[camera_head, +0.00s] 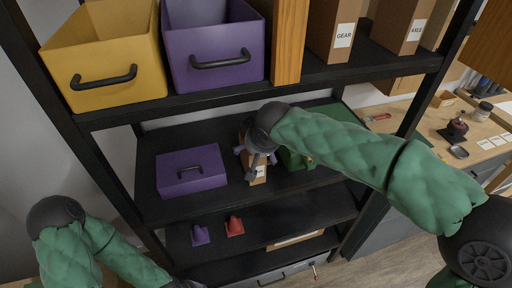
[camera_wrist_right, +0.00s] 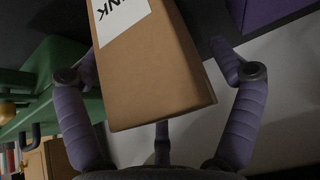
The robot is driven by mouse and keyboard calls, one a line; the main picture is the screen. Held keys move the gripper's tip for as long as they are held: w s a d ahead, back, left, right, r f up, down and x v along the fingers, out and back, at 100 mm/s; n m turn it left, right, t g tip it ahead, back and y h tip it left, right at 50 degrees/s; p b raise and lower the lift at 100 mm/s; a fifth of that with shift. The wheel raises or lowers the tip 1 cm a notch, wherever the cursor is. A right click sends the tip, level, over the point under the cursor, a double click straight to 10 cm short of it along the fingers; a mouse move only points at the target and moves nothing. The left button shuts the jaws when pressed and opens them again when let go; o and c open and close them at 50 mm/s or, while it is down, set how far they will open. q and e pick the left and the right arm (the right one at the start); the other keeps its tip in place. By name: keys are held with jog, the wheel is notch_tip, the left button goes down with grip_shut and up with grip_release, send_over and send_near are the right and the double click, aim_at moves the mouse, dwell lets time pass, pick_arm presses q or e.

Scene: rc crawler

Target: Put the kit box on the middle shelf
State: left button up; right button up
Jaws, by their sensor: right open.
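The brown cardboard kit box (camera_head: 258,172) with a white label stands on the middle shelf (camera_head: 220,205), between a purple bin and a green thing. In the right wrist view the box (camera_wrist_right: 155,75) fills the middle, and its label shows the letters "NK". My right gripper (camera_head: 250,160) is at the box, partly covering it in the head view. In the right wrist view its two purple fingers (camera_wrist_right: 157,75) are spread, one on each side of the box. A gap shows by the right finger; contact on the left is unclear.
A purple bin (camera_head: 190,172) stands left of the box and a green bin (camera_wrist_right: 45,90) on its other side. Yellow (camera_head: 105,60) and purple (camera_head: 212,50) bins and labelled boxes fill the shelf above. Small purple (camera_head: 200,236) and red (camera_head: 234,227) things lie below.

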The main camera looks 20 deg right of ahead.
jog(key=p+v, duration=0.4)
jog(key=v, duration=0.8)
jog(key=shift+r, duration=0.15)
